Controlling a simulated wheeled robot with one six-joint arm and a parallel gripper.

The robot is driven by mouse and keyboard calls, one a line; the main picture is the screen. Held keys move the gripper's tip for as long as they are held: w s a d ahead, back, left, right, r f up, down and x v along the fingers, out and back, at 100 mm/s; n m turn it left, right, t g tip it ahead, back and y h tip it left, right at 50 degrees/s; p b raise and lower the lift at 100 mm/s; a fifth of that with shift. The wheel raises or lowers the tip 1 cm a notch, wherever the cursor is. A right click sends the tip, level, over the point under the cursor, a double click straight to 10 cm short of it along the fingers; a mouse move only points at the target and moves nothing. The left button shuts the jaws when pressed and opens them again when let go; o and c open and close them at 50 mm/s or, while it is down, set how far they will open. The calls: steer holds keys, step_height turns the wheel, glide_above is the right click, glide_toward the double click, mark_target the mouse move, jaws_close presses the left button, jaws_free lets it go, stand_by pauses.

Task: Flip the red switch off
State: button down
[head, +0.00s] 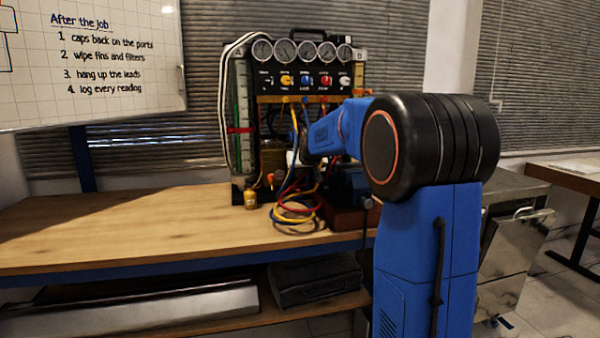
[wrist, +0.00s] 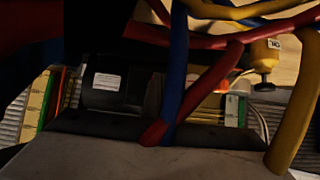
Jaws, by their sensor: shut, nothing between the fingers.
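The gauge rig (head: 303,80) stands upright on the bench at the back, with round gauges on top and coloured controls below. A red control (head: 326,80) shows on its panel; it is too small to tell whether it is the red switch or how it is set. My blue arm (head: 340,128) reaches in front of the rig's lower right side. Red and blue hoses (wrist: 178,70) cross the dark wrist view close to the camera, and no red switch can be made out there.
Yellow, red and blue hoses (head: 295,208) lie coiled on the wooden bench (head: 130,225). The bench's left half is clear. A whiteboard (head: 95,65) hangs at the left.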

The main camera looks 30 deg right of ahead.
steer(key=shift+w+r, duration=0.1)
steer(key=shift+w, duration=0.05)
steer(key=shift+r, duration=0.9)
steer(key=v, duration=1.3)
steer(key=shift+s+f, duration=0.15)
steer(key=shift+s, duration=0.4)
steer(key=shift+a, duration=0.2)
